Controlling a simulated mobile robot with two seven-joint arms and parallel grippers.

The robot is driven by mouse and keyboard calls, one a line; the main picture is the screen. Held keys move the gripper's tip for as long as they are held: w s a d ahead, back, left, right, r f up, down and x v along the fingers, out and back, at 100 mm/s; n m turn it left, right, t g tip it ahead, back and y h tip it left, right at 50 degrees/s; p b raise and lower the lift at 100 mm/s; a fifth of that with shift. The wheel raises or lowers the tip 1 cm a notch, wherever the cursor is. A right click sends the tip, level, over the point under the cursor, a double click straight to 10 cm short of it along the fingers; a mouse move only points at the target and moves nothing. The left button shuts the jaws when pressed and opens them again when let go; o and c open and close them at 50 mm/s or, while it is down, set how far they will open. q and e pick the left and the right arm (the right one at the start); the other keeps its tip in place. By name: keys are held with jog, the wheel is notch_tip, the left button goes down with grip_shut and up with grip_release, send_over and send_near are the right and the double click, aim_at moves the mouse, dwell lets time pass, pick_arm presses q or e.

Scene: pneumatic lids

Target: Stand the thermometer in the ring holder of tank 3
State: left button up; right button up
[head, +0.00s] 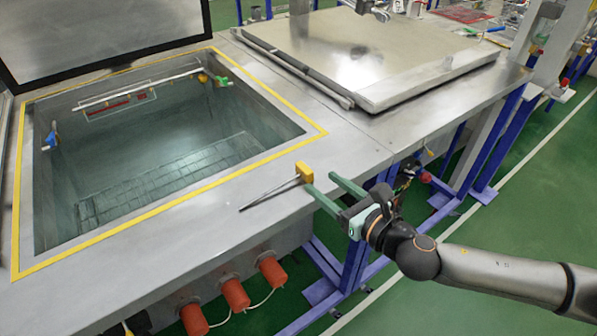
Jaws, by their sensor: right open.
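The thermometer (272,192) has a thin dark metal probe and a yellow head (304,172). It appears to lie on the steel front rim of the open tank, with its probe pointing left. My right gripper (320,182) is open at the rim's front edge. Its fingertips are close to the yellow head; I cannot tell whether they touch it. The open tank (160,150) is outlined with yellow tape. Small orange (203,77) and blue (52,137) fittings sit on its inner walls. I cannot make out a ring holder or a tank number.
A raised lid (100,30) stands behind the open tank. A closed steel lid (370,50) covers the tank to the right. Red-orange cylinders (236,295) hang below the front edge.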

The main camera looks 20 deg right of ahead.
aim_at(309, 172)
jog(key=x, duration=0.8)
jog(key=shift+w+d+p, duration=0.1)
jog(key=shift+p, duration=0.25)
jog(key=shift+c, duration=0.2)
grip_shut()
